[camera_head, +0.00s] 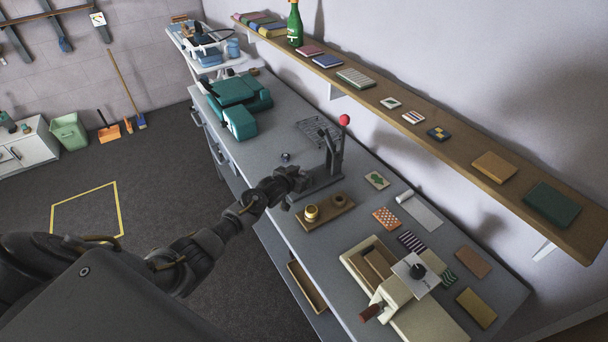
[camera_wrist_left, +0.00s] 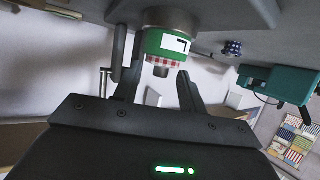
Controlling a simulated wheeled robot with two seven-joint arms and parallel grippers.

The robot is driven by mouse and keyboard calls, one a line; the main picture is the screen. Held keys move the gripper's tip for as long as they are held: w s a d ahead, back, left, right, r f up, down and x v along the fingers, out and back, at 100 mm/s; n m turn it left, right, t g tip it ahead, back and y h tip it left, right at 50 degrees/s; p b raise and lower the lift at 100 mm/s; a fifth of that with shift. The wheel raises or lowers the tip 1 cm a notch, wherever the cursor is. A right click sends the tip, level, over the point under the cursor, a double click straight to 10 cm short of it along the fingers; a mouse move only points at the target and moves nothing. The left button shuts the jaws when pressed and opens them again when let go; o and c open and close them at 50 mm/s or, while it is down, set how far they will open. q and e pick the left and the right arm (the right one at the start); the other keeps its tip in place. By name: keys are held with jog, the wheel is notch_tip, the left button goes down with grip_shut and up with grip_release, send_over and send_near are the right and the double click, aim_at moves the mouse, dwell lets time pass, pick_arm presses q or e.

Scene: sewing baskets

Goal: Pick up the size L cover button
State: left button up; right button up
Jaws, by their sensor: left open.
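In the left wrist view a short green cylinder with a white label (camera_wrist_left: 165,44) and a red checked band (camera_wrist_left: 160,62) shows just beyond the fingertips. The mark on its label looks like an upside-down L, so it appears to be the size L cover button. My left gripper (camera_wrist_left: 160,78) is open, with a finger to either side of it and nothing clearly held. In the head view my left gripper (camera_head: 297,180) is at the base of the hand press (camera_head: 331,160) with a red knob, and it hides the button there. My right gripper is not in view.
A small dark round piece (camera_head: 285,156) lies on the grey table behind my gripper; a blue dotted piece (camera_wrist_left: 232,47) shows in the wrist view. Fabric swatches (camera_head: 386,218) lie to the right.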

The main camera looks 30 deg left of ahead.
pick_arm(q)
grip_shut()
dwell(0.4)
